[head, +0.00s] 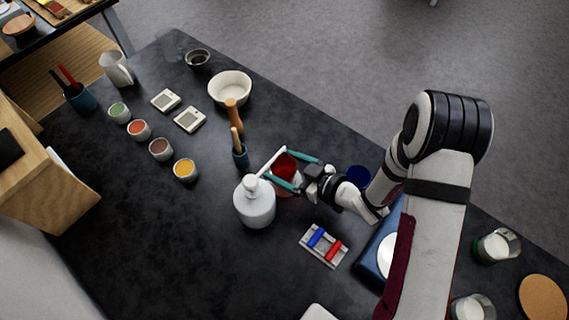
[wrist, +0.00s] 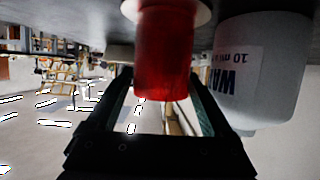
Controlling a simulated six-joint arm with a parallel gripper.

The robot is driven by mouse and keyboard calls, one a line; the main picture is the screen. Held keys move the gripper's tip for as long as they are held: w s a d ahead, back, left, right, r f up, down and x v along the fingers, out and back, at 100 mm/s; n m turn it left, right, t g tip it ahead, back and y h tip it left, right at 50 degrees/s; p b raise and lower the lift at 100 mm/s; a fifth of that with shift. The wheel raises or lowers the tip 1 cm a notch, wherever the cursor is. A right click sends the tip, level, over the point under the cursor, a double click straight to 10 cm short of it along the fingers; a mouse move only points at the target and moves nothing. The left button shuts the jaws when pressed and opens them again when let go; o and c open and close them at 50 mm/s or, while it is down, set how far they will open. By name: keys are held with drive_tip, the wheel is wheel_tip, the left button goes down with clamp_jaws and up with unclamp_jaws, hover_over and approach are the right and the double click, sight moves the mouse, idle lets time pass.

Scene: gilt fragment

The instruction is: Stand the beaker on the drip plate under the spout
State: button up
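The beaker (head: 285,165) is red and sits between my gripper's two teal fingers (head: 278,164). In the wrist view, which is upside down, the beaker (wrist: 165,60) fills the space between the fingers (wrist: 162,80), and they appear to press on its sides. A pale round disc, apparently the drip plate (wrist: 205,10), lies at the beaker's base; I cannot tell whether they touch. A white dispenser bottle (head: 255,205) stands just left of the beaker and shows its label in the wrist view (wrist: 265,70). Its spout (head: 268,161) reaches over toward the beaker's top.
A cup with a wooden-handled tool (head: 240,156) and a pestle (head: 234,116) stand behind the bottle. A rack with blue and red pieces (head: 323,246) lies in front. A dark blue vessel (head: 359,176) is close beside my gripper. The front-left tabletop is clear.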

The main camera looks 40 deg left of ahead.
drive_tip(key=shift+o, duration=0.7)
drive_tip(key=shift+r, duration=0.15)
drive_tip(key=v, duration=1.2)
drive_tip(key=w+d+r+m+t+h, duration=0.2)
drive_tip(key=w+d+m+t+h, duration=0.45)
drive_tip(key=w+d, duration=0.4)
drive_tip(key=w+d+r+m+h, duration=0.1)
drive_tip(key=d+r+m+h, duration=0.3)
drive_tip(key=d, duration=0.4)
drive_tip(key=s+d+r+m+g+h, duration=0.3)
drive_tip(key=s+d+m+h, duration=0.2)
drive_tip(key=s+d+m, duration=0.45)
drive_tip(key=s+a+r+m+g+y, duration=0.1)
drive_tip(key=s+a+g+y, duration=0.1)
drive_tip(key=s+a, duration=0.2)
drive_tip(key=s+a+r+m+g+y, duration=0.1)
drive_tip(key=s+a, duration=0.3)
drive_tip(key=s, duration=0.7)
drive_tip(key=shift+a+r+m+g+y, duration=0.25)
drive_tip(key=shift+r+m+g+y, duration=0.15)
drive_tip(key=shift+r+m, duration=0.35)
